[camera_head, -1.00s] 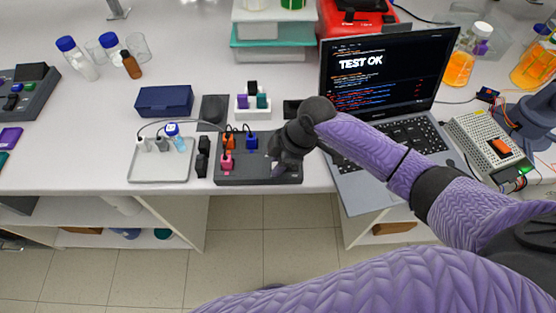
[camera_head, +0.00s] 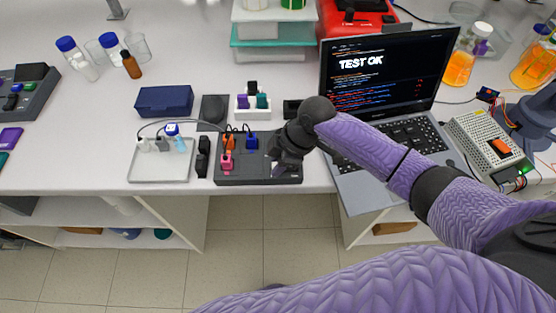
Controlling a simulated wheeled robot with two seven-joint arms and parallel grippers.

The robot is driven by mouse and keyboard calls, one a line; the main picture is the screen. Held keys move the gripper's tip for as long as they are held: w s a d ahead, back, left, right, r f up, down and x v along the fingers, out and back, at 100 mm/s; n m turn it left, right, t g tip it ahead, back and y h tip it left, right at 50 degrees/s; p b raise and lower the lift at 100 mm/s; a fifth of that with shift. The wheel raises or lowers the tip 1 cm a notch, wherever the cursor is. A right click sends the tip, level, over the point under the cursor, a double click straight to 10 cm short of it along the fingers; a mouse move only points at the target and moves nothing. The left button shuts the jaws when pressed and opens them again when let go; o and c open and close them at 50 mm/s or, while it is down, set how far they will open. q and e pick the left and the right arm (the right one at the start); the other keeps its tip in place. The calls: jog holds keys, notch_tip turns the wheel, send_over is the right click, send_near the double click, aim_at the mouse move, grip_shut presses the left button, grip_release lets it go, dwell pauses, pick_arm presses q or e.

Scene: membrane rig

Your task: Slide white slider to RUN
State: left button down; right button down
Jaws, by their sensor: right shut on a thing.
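A dark grey rig box (camera_head: 258,180) sits near the front edge of the bench. Orange, blue and pink connectors stand on its left half, with thin cables running from it. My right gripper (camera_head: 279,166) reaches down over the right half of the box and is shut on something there. The white slider is not clearly visible; the gripper hides that part of the box, and any RUN marking is too small to read. My left gripper is not in view.
A laptop (camera_head: 385,130) showing "TEST OK" stands to the right. A dark blue box (camera_head: 164,101) and a white block with coloured plugs (camera_head: 253,112) lie behind.

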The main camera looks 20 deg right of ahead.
jog(key=shift+d, duration=0.25)
jog(key=d, duration=0.1)
jog(key=s+d+p, duration=0.1)
jog(key=d, duration=0.1)
jog(key=shift+d, duration=0.15)
jog(key=shift+c, duration=2.4)
grip_release()
jog(key=shift+d, duration=0.1)
